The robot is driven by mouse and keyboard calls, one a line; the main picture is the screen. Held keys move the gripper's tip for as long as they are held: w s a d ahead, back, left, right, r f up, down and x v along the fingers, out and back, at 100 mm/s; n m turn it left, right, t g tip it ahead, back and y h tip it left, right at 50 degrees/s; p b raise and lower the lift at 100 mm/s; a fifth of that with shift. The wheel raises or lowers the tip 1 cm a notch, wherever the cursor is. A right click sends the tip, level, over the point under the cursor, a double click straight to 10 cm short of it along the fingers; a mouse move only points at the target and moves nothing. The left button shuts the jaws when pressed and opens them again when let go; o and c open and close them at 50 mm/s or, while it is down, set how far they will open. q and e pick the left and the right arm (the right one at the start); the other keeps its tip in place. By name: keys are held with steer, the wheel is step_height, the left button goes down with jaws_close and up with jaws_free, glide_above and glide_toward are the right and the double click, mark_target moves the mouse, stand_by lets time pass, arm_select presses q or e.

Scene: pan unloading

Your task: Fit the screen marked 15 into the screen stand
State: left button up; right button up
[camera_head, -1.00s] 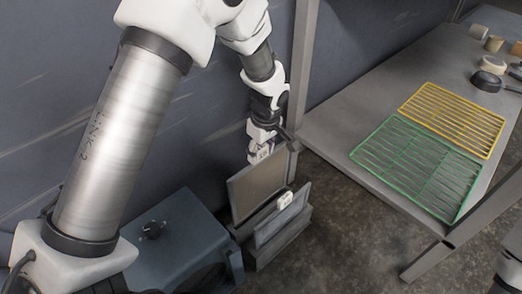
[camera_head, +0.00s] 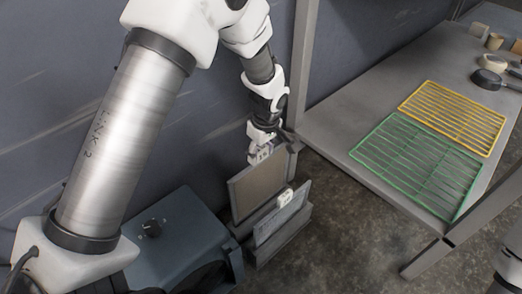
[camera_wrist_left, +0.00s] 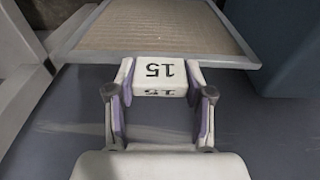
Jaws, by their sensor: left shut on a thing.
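The screen marked 15 (camera_head: 256,190) is a framed tan mesh panel, upright at the back of the screen stand (camera_head: 284,243). Its white tab, with a black 15, shows in the left wrist view (camera_wrist_left: 161,77). My left gripper (camera_head: 262,152) is shut on this tab from above, with its purple-lined fingers on either side. The panel's lower edge is partly hidden behind another screen (camera_head: 278,218) with a white tab, standing in front of it in the stand. I cannot tell whether the panel is seated in a slot. My right gripper is not in view.
A blue-grey box (camera_head: 180,235) with a black knob stands left of the stand. To the right is a grey table (camera_head: 345,120) with a green rack (camera_head: 420,165), a yellow rack (camera_head: 452,115) and small items at the far end. A post rises behind my gripper.

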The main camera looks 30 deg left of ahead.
arm_select(q)
step_height(320, 180, down, 8)
steer(key=b, duration=0.4)
steer(key=shift+f+b, duration=0.15)
steer(key=shift+b, duration=0.15)
stand_by(5.3)
steer(key=shift+f+b, duration=0.7)
steer(key=shift+f, duration=0.45)
stand_by(0.5)
